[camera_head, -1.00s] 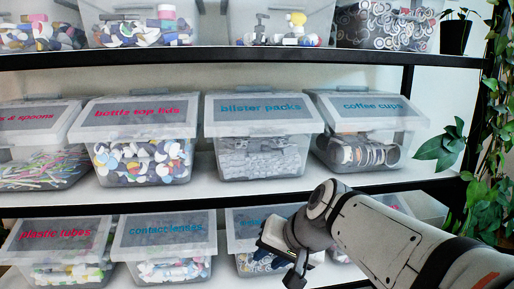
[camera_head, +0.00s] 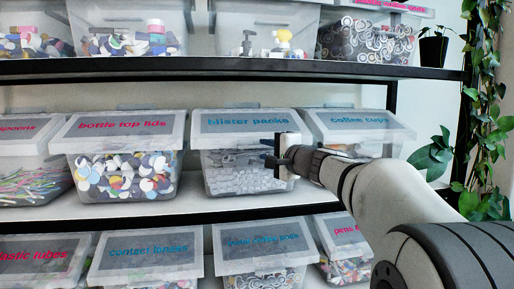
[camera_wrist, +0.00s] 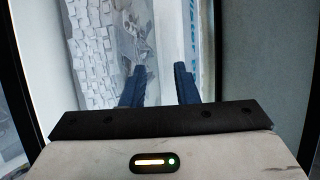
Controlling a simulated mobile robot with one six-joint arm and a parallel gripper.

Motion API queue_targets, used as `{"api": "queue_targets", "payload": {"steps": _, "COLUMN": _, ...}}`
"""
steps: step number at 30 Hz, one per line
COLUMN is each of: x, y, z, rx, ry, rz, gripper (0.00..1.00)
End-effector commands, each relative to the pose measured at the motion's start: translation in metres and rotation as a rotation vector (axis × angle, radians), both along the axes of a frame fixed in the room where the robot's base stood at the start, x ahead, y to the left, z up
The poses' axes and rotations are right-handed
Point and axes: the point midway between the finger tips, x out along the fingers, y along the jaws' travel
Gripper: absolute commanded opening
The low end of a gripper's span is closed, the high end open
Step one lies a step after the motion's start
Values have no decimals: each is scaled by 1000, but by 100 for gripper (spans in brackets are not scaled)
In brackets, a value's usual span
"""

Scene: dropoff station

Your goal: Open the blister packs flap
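The blister packs box (camera_head: 234,176) is a clear bin on the middle shelf, filled with grey-white packs. Its translucent flap (camera_head: 243,124), with a blue "blister packs" label, is down over the front top. My gripper (camera_head: 270,152) is in front of the box's right side, near the flap's lower edge. In the wrist view my gripper (camera_wrist: 158,85) shows two dark blue fingers spread apart with a gap between them. The flap's edge (camera_wrist: 202,60) appears close to the right finger, with packs behind the left one. I cannot tell whether the fingers touch the flap.
The bottle top lids box (camera_head: 122,170) stands to the left and the coffee cups box (camera_head: 360,125) to the right, partly behind my arm. More bins fill the shelves above and below. A hanging plant (camera_head: 485,110) is at the far right.

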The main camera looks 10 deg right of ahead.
Motion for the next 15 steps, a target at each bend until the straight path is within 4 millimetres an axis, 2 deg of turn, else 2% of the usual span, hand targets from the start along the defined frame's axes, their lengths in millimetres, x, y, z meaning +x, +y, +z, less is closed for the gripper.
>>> {"api": "queue_targets", "payload": {"steps": 6, "x": 27, "y": 12, "z": 1, "rx": 0, "ry": 1, "rz": 1, "gripper": 27}}
{"api": "queue_targets", "payload": {"steps": 15, "x": 34, "y": 14, "z": 0, "rx": -2, "ry": 0, "rz": 0, "gripper": 27}}
